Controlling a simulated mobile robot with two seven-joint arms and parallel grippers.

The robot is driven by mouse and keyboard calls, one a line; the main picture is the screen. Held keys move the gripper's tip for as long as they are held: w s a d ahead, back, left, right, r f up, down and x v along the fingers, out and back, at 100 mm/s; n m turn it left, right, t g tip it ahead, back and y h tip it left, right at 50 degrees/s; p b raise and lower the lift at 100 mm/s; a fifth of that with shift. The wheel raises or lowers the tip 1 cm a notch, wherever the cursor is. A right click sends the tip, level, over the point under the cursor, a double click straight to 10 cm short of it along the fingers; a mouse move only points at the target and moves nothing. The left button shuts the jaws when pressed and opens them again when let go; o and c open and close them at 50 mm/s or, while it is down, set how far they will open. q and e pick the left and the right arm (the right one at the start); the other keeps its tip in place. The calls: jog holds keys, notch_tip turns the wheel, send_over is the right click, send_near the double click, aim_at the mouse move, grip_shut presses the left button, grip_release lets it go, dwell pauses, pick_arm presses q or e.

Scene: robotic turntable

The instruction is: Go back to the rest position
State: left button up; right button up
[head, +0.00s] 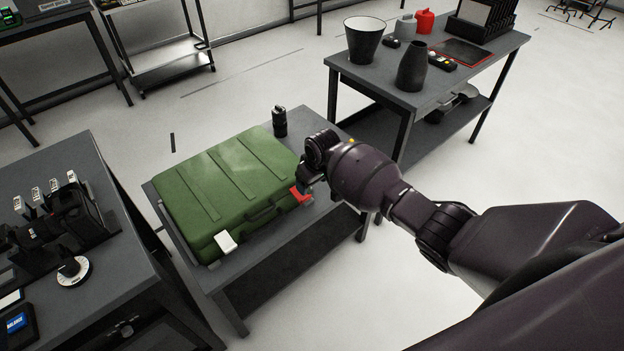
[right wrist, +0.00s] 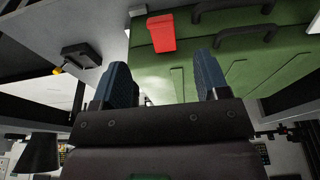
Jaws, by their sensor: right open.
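A closed green case (head: 225,185) lies on a low grey table, with a red latch (head: 301,195) and a white latch (head: 227,243) on its front side. My right gripper (head: 306,186) is at the case's right front corner, beside the red latch; the wrist partly hides its fingers in the head view. In the right wrist view its two blue fingers (right wrist: 165,78) are apart with nothing between them, and the red latch (right wrist: 162,33) shows beyond their tips. The green case (right wrist: 225,65) fills much of that view. My left gripper is not in view.
A black cylinder (head: 280,121) stands behind the case. A dark table (head: 408,93) at the back right holds a bucket (head: 364,40) and a vase (head: 412,66). A left table holds black equipment (head: 60,215). Floor is clear right of the low table.

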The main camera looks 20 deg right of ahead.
dwell(0.5)
jog(key=w+a+r+t+y, duration=0.1)
jog(key=a+r+t, duration=0.1)
jog(key=r+t, duration=0.3)
jog(key=w+a+r+t+y, duration=0.1)
jog(key=w+a+r+t, duration=0.1)
jog(key=r+t, duration=0.3)
jog(key=s+d+f+m+h, duration=0.1)
jog(key=s+d+f, duration=0.2)
jog(key=s, duration=0.8)
jog(key=s+d+f+m+h, duration=0.1)
jog(key=s+d+f, duration=0.2)
jog(key=s, duration=0.9)
jog(key=s+d+f+m+g+h, duration=0.1)
jog(key=s+d+f, duration=0.2)
jog(key=s, duration=0.9)
jog(key=shift+d+f, duration=0.3)
jog(key=shift+f, duration=0.6)
